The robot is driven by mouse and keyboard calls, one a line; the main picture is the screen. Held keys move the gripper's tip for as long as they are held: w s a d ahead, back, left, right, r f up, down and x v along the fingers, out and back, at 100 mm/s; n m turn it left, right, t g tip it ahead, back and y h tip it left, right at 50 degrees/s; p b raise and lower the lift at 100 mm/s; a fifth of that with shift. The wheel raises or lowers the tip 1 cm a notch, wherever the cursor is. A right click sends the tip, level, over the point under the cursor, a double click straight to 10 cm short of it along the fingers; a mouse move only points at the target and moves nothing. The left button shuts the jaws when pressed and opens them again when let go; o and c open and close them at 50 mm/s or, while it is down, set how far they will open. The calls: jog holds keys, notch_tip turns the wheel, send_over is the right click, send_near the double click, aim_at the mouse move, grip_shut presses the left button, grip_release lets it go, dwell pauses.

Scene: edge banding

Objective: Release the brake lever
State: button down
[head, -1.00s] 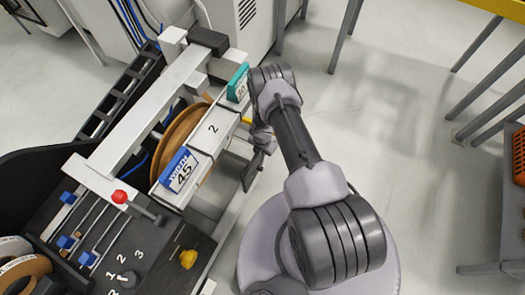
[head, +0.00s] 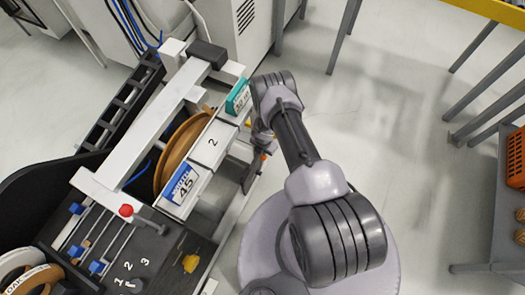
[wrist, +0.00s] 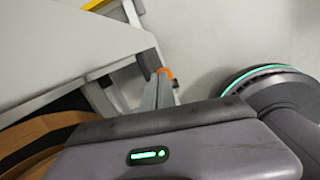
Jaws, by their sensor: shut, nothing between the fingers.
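My gripper (head: 253,172) is shut and empty, low beside the right side of the machine in the head view. A small orange tip (head: 262,155) shows right by it, partly hidden by my arm. A red-knobbed lever (head: 126,210) stands on the machine's dark panel.
Tape rolls (head: 35,280) lie at lower left. A table with an orange crate (head: 515,158) stands at right. Floor (head: 390,120) between is clear.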

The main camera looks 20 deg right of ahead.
jog(key=s+a+r+p, duration=0.1)
jog(key=r+p, duration=0.6)
jog(key=p, duration=0.3)
jog(key=s+a+r+p, duration=0.2)
jog(key=r+p, duration=0.6)
jog(key=p, duration=0.2)
jog(key=shift+s+p, duration=0.15)
jog(key=shift+p, duration=0.25)
jog(key=shift+f, duration=0.15)
